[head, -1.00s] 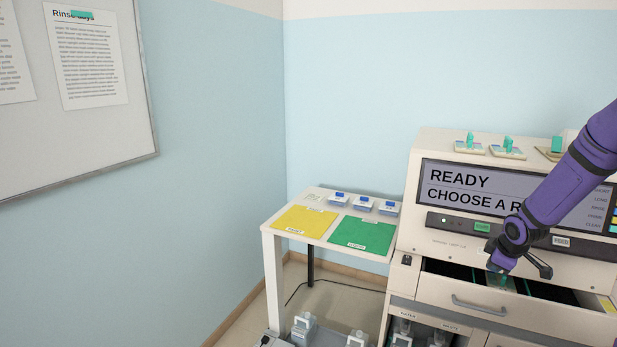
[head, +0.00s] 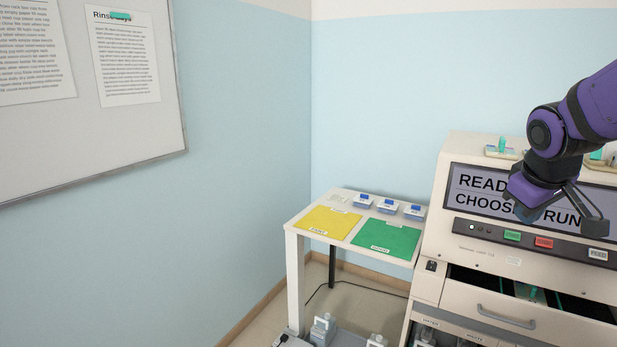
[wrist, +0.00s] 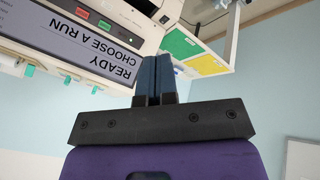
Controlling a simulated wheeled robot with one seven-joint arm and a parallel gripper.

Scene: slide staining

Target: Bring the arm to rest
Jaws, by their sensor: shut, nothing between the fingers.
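My gripper (head: 524,212) is in front of the staining machine's display (head: 478,192), above the open drawer, and covers part of the screen text. In the wrist view its two dark fingers (wrist: 155,72) are together with nothing between them. The display reads "READY" and "CHOOSE A RUN", and appears upside down in the wrist view (wrist: 95,38). The drawer (head: 500,308) stands open, with a teal-topped item (head: 531,293) inside. My purple arm reaches in from the right.
A white side table (head: 296,224) holds a yellow mat (head: 329,222), a green mat (head: 388,238) and several small blue-topped boxes (head: 387,206). Teal-handled items stand on the machine's top (head: 501,148). Jugs (head: 323,330) stand low below the table. Space above the table is clear.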

